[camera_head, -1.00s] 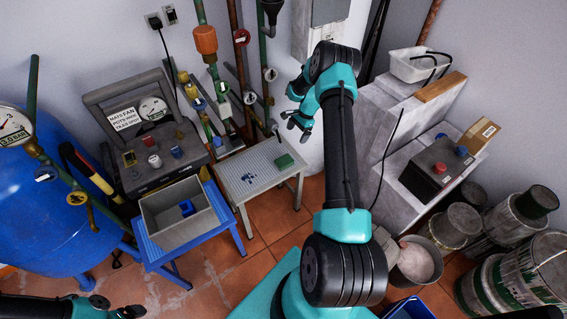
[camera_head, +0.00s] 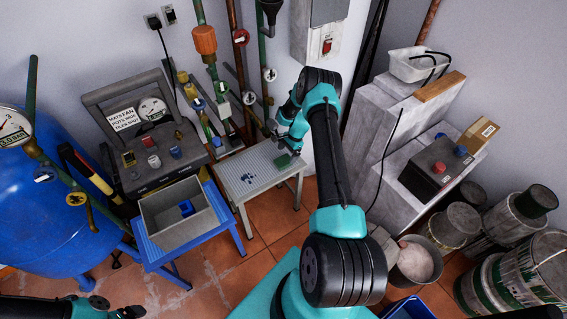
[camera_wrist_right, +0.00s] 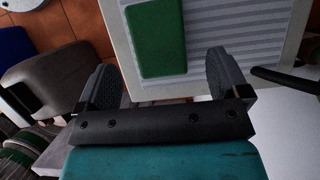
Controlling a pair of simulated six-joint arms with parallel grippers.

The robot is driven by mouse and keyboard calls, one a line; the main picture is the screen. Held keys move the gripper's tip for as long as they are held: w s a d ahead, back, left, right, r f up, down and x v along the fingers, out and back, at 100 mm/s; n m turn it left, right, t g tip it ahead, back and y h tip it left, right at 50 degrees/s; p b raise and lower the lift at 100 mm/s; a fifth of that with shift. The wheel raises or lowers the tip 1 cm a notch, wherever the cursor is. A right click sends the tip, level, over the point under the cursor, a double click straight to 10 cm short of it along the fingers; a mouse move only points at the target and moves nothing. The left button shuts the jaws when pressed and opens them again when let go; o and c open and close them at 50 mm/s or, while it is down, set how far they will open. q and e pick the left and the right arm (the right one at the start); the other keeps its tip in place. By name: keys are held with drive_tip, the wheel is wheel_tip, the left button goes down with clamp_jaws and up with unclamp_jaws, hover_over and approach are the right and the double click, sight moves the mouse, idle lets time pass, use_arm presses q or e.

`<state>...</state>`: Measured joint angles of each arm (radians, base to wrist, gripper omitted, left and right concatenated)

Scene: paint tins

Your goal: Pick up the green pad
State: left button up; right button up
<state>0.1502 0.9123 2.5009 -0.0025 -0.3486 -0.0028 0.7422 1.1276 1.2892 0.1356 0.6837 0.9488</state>
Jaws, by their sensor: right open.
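The green pad (camera_head: 284,161) lies flat on the right part of the small light table (camera_head: 238,185). In the right wrist view the green pad (camera_wrist_right: 157,38) shows large, ahead of the jaws and nearer the left finger. My right gripper (camera_head: 284,144) is open and hangs just behind and above the pad, partly over its far edge in the head view. In the wrist view my right gripper (camera_wrist_right: 162,82) has its two fingers wide apart with nothing between them. Part of my left arm shows at the bottom left; its fingertips (camera_head: 140,312) are at the picture edge.
Small dark blue pieces (camera_head: 248,178) lie on the same table. A grey bin (camera_head: 160,222) with a blue block (camera_head: 186,207) stands on a blue stool to the left. Pipes (camera_head: 222,90) rise behind the table. A grey cabinet (camera_head: 375,130) stands close on the right.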

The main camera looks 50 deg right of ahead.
sight(284, 160)
drive_tip(key=shift+a+x, duration=0.1)
drive_tip(key=shift+x, duration=1.2)
drive_tip(key=shift+a+x, duration=0.15)
drive_tip(key=shift+x, duration=1.1)
drive_tip(key=c, duration=1)
drive_tip(key=shift+r, duration=0.1)
